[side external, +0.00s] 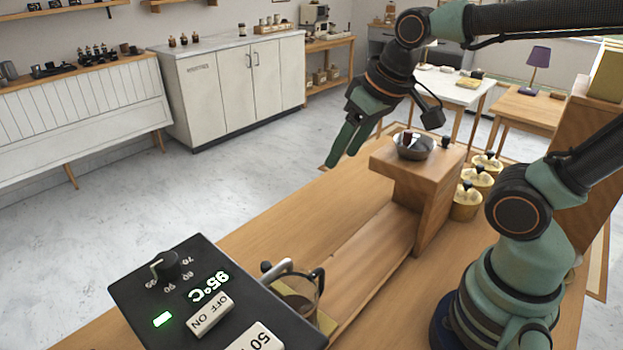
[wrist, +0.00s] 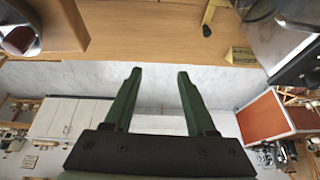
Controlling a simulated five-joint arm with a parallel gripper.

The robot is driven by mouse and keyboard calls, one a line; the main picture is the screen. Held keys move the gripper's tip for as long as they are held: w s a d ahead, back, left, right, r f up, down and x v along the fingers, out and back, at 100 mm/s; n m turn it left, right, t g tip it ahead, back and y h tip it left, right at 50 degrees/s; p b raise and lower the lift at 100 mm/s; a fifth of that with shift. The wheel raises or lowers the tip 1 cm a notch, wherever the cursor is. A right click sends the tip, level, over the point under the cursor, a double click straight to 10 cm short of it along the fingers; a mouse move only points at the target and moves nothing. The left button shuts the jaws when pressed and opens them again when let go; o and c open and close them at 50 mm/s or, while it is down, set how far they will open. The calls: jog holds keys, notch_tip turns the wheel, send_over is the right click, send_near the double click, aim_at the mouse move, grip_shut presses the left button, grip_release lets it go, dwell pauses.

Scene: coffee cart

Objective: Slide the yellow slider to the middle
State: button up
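My gripper (side external: 341,158) is open and empty, raised beyond the far edge of the wooden counter (side external: 300,215), with its fingers pointing down. In the wrist view my gripper (wrist: 159,74) shows two green fingers apart with only floor between them. No part is clearly recognisable as the yellow slider. The wrist view shows a small yellow block (wrist: 241,56) at the counter's edge and a yellow piece with a dark tip (wrist: 213,11) near the top. I cannot tell whether either is the slider. Both are apart from my gripper.
A black control box (side external: 200,290) with a dial stands at the front, beside a glass jug (side external: 298,288). A wooden stand (side external: 428,178) carries a metal bowl (side external: 414,150). Yellow canisters (side external: 466,200) stand behind it. The counter between jug and stand looks clear.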

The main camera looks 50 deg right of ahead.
jog(key=w+a+f+m+g, duration=0.1)
jog(key=w+a+f+g, duration=0.25)
jog(key=w+a, duration=0.2)
jog(key=m+g, duration=0.2)
send_over(266, 265)
notch_tip(266, 265, down, 7)
jog(key=shift+t, duration=0.25)
notch_tip(266, 265, down, 12)
jog(key=shift+f, duration=0.1)
grip_shut()
dwell(1.0)
